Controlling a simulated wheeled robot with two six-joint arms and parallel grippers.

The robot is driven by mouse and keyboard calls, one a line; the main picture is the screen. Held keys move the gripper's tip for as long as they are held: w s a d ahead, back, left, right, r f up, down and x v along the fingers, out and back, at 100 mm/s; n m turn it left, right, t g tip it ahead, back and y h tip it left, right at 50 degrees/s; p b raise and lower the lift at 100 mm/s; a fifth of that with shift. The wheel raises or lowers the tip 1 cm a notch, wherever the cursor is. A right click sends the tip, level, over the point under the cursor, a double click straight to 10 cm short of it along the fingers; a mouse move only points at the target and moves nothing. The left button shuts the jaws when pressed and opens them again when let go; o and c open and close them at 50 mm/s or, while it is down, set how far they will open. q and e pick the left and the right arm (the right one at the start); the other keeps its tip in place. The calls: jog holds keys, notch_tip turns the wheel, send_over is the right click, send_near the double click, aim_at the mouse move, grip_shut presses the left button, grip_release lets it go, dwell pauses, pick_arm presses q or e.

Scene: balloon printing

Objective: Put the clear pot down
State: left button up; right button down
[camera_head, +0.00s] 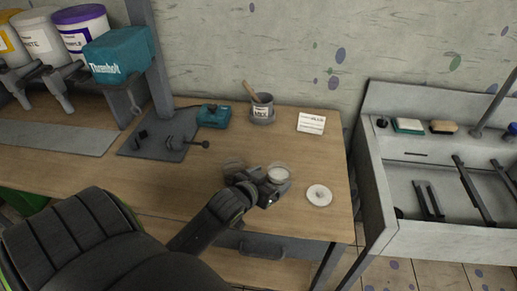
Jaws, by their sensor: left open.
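The clear pot (279,173) is a small round container with a pale rim, near the right part of the wooden table. My left gripper (271,184) comes in from the lower left and is open right at the pot. The fingers hide the pot's near side, so I cannot tell whether they touch it. The pot looks upright on or close to the tabletop. My right gripper is not in view.
A white round disc (319,195) lies right of the pot. Behind are a grey mixing pot (263,110) with a stick, a white card (311,123) and a teal device (213,116). A sink unit (372,190) stands beyond the table's right edge.

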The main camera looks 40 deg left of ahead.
pick_arm(q)
jog(key=v, duration=0.6)
jog(key=shift+s, duration=0.2)
jog(key=shift+r, duration=0.1)
jog(key=s+d+f+g, duration=0.1)
jog(key=s+f+g, duration=0.4)
jog(key=s, duration=0.4)
jog(key=s+d+f+g, duration=0.1)
jog(key=s+f+g, duration=0.4)
jog(key=s, duration=0.5)
notch_tip(320, 180, down, 25)
jog(key=a+g, duration=0.1)
jog(key=a, duration=0.1)
jog(key=s+d+f+g, duration=0.1)
jog(key=s+f, duration=1.4)
jog(key=shift+d, duration=0.35)
